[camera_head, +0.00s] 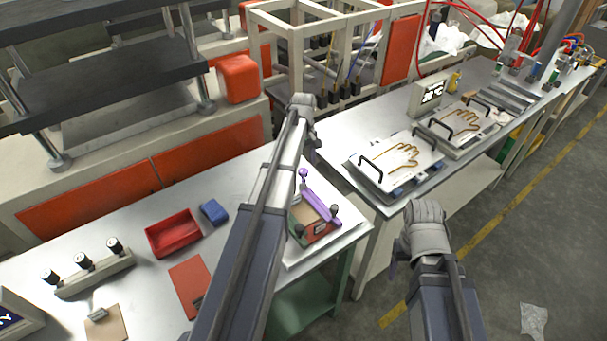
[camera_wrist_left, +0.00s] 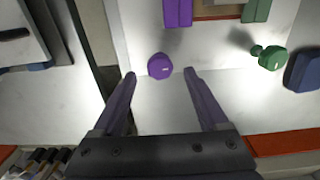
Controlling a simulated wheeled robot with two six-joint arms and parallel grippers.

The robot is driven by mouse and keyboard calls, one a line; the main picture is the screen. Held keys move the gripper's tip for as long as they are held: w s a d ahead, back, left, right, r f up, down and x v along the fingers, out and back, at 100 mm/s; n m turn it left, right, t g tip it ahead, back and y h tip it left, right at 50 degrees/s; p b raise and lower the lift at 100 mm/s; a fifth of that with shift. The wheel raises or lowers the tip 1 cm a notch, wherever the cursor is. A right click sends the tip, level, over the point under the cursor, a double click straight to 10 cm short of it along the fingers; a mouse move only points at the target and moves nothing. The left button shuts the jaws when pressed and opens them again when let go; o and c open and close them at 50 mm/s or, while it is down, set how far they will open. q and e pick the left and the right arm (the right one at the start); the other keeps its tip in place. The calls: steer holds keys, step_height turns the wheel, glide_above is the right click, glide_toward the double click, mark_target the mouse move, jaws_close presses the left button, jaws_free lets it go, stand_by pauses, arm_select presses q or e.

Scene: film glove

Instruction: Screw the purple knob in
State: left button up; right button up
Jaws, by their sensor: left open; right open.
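The purple knob (camera_wrist_left: 160,66) shows in the left wrist view, just past the fingertips and centred in the gap between them. It looks apart from both fingers and from the purple bar (camera_wrist_left: 178,12) above it; its depth is unclear. In the head view the purple knob (camera_head: 303,173) is small, at the far end of the frame fixture (camera_head: 328,229), beside my left arm. My left gripper (camera_wrist_left: 160,73) is open and empty. My right gripper (camera_head: 400,252) is open, right of the table over the floor, its fingers mostly hidden.
A green knob (camera_wrist_left: 270,58) and green bar (camera_wrist_left: 257,10) are on the fixture's other side. A blue block (camera_head: 213,211) and red bin (camera_head: 174,233) stand left of it. A second table (camera_head: 345,135) with glove plates lies beyond a gap to the right.

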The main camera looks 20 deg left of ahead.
mark_target(303, 175)
arm_select(q)
steer(key=shift+f+b, duration=1)
steer(key=shift+f, duration=0.5)
arm_select(e)
step_height(303, 175, down, 3)
steer(key=shift+r, duration=0.1)
arm_select(q)
steer(key=shift+c, duration=0.3)
jaws_close()
